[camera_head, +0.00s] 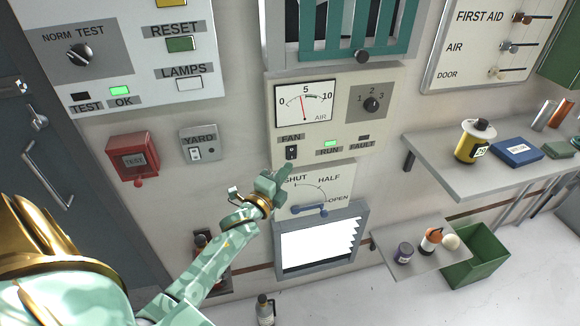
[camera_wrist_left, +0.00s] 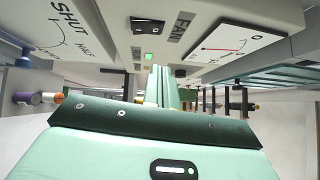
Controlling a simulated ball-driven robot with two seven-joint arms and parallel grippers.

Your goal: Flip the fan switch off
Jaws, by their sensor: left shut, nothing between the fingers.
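The fan switch (camera_head: 291,152) is a small black rocker under the FAN label on the cream air panel (camera_head: 345,95). It also shows in the left wrist view (camera_wrist_left: 148,26), near the top. The green RUN lamp (camera_head: 330,144) beside it is lit, and the FAULT lamp (camera_head: 363,138) is dark. My left gripper (camera_head: 287,170) is shut and empty, just below the fan switch in the head view. Its closed fingers show in the left wrist view (camera_wrist_left: 162,85). A small gap seems to separate the fingertips from the switch; contact cannot be told. My right gripper is out of view.
A SHUT/HALF/OPEN lever (camera_head: 310,209) sits below, above a louvred vent (camera_head: 318,245). A rotary knob (camera_head: 371,104) is above right. Shelves (camera_head: 470,150) project at right.

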